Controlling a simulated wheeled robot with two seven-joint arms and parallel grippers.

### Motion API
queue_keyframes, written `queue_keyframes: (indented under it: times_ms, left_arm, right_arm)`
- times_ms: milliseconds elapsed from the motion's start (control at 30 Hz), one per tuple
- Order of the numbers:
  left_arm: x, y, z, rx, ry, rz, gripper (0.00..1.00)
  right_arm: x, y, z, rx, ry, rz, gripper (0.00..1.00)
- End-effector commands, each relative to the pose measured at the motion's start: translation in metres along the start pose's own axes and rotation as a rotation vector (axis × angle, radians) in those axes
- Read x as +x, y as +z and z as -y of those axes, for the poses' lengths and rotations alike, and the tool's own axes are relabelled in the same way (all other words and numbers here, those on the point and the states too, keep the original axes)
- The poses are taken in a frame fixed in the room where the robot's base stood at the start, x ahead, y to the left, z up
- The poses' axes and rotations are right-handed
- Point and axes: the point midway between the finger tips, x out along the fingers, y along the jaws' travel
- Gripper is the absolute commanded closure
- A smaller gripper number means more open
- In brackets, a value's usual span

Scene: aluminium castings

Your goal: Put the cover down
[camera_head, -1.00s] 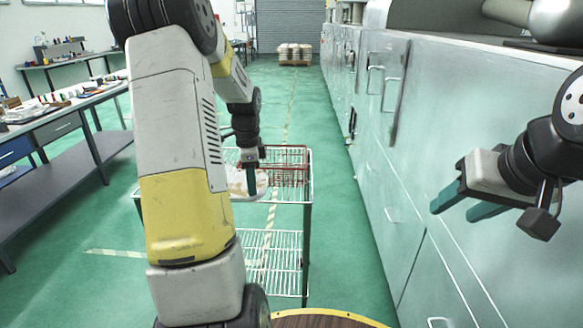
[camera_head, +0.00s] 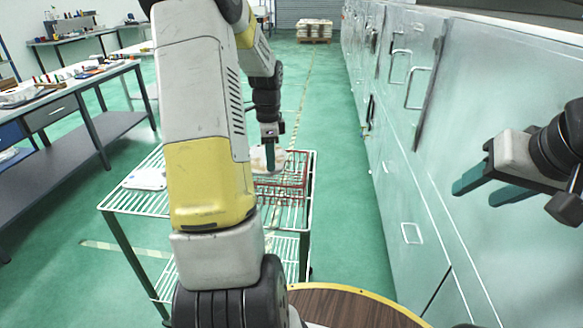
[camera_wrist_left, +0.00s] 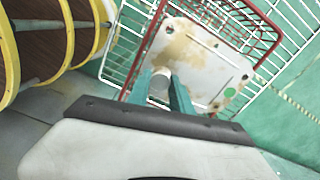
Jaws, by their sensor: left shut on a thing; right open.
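The cover is a white plate with brown stains and a green dot. It shows in the left wrist view (camera_wrist_left: 205,62) and partly behind my gripper in the head view (camera_head: 262,158). My left gripper (camera_head: 270,166) is shut on it; in the left wrist view the fingers (camera_wrist_left: 161,92) close around a pale knob-like part. The cover is at the red wire basket (camera_head: 285,190) on the white wire cart (camera_head: 122,203). I cannot tell whether it touches the basket. My right gripper (camera_head: 472,193) is open and empty in front of the grey-green cabinets.
A flat white piece (camera_head: 147,178) lies on the cart's left top. A long workbench (camera_head: 85,85) with small items stands at the left. Grey-green cabinets (camera_head: 400,160) line the right. A round wooden top (camera_head: 340,308) is at the bottom. The floor between cart and cabinets is clear.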

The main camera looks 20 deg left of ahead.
Motion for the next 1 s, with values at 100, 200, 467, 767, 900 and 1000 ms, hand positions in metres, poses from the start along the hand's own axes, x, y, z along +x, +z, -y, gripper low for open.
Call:
queue_keyframes:
  times_ms: [100,200,467,767,900,1000]
  left_arm:
    - [0.013,0.0,-0.001,0.0,0.004,0.001,1.0]
    - [0.032,0.0,-0.001,0.0,0.005,0.001,1.0]
    - [0.063,0.0,0.0,0.0,0.0,0.001,1.0]
    - [0.099,0.0,-0.001,0.001,0.002,0.0,1.0]
    - [0.1,0.0,0.0,0.0,-0.001,0.0,1.0]
    - [0.1,0.0,0.0,0.0,-0.001,0.0,1.0]
  right_arm:
    - [0.0,0.0,0.0,0.0,0.0,0.0,0.52]
    - [0.0,0.0,0.0,0.0,0.0,-0.001,0.52]
    - [0.0,0.0,0.0,0.0,0.0,0.0,0.52]
    - [0.0,0.0,0.0,0.0,0.0,0.0,0.52]
    - [0.0,0.0,0.0,0.0,0.0,0.0,0.52]
    - [0.0,0.0,0.0,0.0,0.0,0.0,0.52]
